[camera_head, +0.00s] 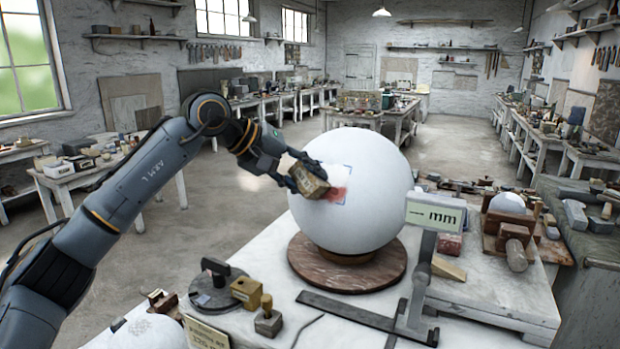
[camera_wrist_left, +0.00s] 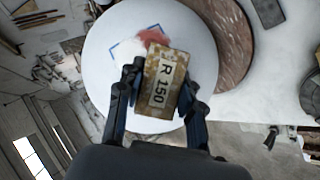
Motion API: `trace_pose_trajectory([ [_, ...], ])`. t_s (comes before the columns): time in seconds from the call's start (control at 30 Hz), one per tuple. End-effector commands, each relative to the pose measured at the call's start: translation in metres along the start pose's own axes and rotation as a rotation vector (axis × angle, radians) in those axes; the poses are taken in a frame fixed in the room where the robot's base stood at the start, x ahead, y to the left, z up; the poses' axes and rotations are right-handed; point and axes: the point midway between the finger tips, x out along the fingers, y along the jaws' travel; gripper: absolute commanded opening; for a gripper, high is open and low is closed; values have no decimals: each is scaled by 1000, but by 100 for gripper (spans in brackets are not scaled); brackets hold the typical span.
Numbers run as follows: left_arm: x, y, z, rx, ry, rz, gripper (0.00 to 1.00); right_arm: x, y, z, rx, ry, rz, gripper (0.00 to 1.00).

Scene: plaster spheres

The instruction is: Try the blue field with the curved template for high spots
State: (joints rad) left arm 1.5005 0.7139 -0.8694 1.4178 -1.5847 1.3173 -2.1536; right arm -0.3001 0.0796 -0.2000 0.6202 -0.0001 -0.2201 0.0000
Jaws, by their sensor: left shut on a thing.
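A large white plaster sphere (camera_head: 375,225) stands on a round brown turntable (camera_head: 312,265). Blue corner lines mark the blue field (camera_head: 347,168) on its near upper side, with a red smear (camera_head: 338,193) inside. My left gripper (camera_head: 302,178) is shut on the template, a tan block (camera_head: 311,183) labelled "R 150". In the left wrist view, the template (camera_wrist_left: 163,85) sits between both fingers and overlaps the lower part of the field (camera_wrist_left: 122,50) and red smear (camera_wrist_left: 153,38). Its working edge is hidden, so I cannot tell whether it touches the sphere. My right gripper is not in view.
A stand with an "mm" display (camera_head: 436,215) is right of the sphere. A dark metal bar (camera_head: 350,313) lies in front. Small blocks (camera_head: 268,318) and a dark round tool (camera_head: 215,293) are front left. A small sphere in a wooden holder (camera_head: 507,203) is at right.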

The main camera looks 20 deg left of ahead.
Motion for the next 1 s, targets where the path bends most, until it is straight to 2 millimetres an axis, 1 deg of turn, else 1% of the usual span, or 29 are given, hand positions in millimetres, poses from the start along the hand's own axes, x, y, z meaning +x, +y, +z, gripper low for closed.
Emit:
trace_pose_trajectory([
  [0.13, 2, -2, 2, 1, 2, 0, 4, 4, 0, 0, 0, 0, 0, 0],
  [0.33, 10, -2, 14, 3, 2, 0, 4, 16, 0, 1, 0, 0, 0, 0],
  [0.57, 12, -1, 21, 2, 2, 0, 4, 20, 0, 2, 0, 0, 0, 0],
  [0.8, 21, -2, 34, 3, 1, 1, 4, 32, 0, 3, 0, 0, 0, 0],
  [1.0, 22, 0, 36, 1, 0, 0, 4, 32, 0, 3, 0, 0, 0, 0],
])
